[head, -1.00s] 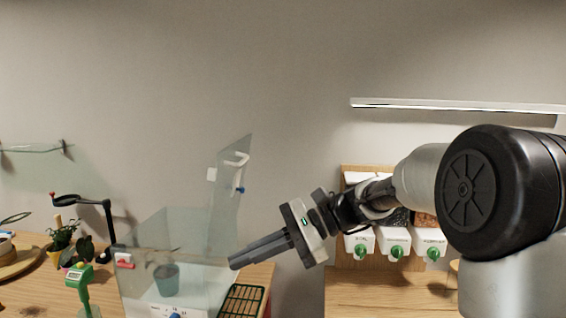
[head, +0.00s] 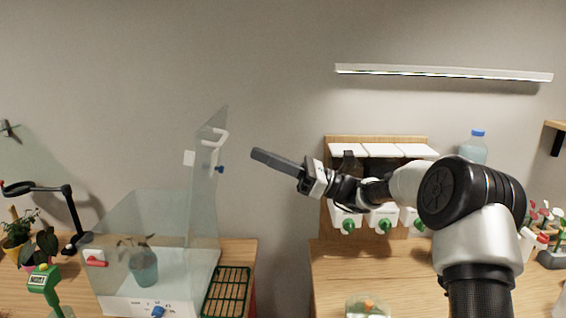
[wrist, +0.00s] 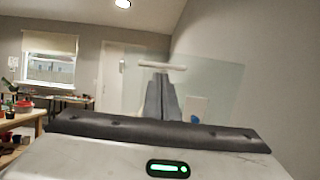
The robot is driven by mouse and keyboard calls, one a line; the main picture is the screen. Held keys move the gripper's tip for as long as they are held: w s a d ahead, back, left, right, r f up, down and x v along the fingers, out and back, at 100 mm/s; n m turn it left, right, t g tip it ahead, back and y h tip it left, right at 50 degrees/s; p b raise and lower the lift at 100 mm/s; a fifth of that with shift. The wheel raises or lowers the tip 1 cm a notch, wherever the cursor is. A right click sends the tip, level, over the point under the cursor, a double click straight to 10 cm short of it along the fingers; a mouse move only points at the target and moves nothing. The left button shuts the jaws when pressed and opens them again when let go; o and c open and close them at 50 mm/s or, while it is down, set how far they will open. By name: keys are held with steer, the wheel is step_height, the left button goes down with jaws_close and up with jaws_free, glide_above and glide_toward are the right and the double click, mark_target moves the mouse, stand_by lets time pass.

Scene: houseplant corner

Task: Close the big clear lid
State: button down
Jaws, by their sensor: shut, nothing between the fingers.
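The big clear lid (head: 206,178) stands raised, close to upright, at the right side of a clear box (head: 115,215) in the head view. A white bar handle (head: 217,138) is on the lid's right face, with a small blue part below it. A potted plant (head: 143,264) stands inside the box. My gripper (head: 254,154) is shut and empty, to the right of the lid's upper part, apart from it in the head view. In the wrist view, my gripper's fingers (wrist: 160,88) point towards the lid (wrist: 215,80), with the white handle (wrist: 162,66) just above their tips.
A green wire rack (head: 228,291) lies right of the box. A black lamp (head: 70,205) and a green meter (head: 44,283) stand left of it. White dispensers (head: 383,215) with green knobs hang behind my arm. A gap separates the two wooden tables.

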steer(key=x, duration=0.6)
steer(key=shift+p, duration=0.3)
steer(key=shift+a+r, duration=0.15)
steer(key=shift+a, duration=0.05)
